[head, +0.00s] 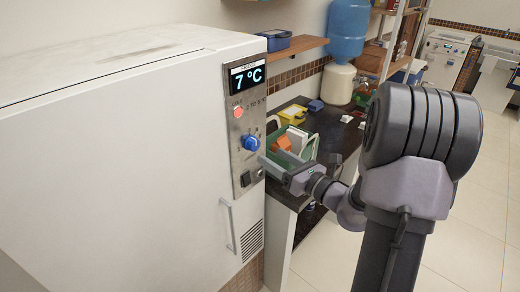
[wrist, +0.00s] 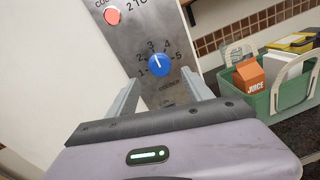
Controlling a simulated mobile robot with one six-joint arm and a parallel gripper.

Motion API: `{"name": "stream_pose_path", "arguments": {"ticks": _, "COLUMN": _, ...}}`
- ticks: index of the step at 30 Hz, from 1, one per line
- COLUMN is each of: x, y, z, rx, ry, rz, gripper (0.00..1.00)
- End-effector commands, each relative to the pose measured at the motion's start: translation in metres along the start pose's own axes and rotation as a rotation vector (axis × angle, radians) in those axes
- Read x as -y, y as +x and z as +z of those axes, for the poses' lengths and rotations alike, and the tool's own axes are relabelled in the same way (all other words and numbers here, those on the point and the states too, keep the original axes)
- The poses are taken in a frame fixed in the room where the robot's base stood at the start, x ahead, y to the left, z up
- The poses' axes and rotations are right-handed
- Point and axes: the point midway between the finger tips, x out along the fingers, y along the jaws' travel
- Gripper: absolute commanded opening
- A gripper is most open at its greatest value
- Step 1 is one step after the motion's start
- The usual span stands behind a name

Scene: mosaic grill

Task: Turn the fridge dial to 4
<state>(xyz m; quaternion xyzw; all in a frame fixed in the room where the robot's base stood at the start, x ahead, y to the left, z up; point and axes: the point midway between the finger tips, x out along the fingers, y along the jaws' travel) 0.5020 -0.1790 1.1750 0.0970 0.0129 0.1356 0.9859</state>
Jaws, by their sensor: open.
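The blue fridge dial (head: 250,143) sits on the grey control panel (head: 240,175) at the fridge's right edge. In the wrist view the dial (wrist: 158,64) is ringed by numbers 1 to 5. Its white mark points up and slightly left, seemingly toward 3. My gripper (head: 274,160) is in front of the panel, just right of and below the dial in the head view. In the wrist view my gripper (wrist: 160,82) is open and empty, its fingers spread below the dial to either side, apart from it.
The display (head: 247,77) reads 7 °C, above a red light (head: 239,112). A black switch (head: 245,179) and a door handle (head: 228,225) are lower. A green basket (wrist: 285,92) with a juice carton (wrist: 249,76) stands on the dark counter at the right.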

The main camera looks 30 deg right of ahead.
Motion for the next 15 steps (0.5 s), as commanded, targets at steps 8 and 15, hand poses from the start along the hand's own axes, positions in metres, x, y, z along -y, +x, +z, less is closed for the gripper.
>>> {"name": "stream_pose_path", "arguments": {"ticks": 8, "x": -0.001, "y": 0.055, "z": -0.001, "rx": -0.002, "ry": -0.002, "rz": 0.002, "gripper": 0.59}}
{"name": "stream_pose_path", "arguments": {"ticks": 15, "x": -0.001, "y": 0.062, "z": 0.0, "rx": -0.001, "ry": 0.0, "rz": 0.001, "gripper": 0.59}}
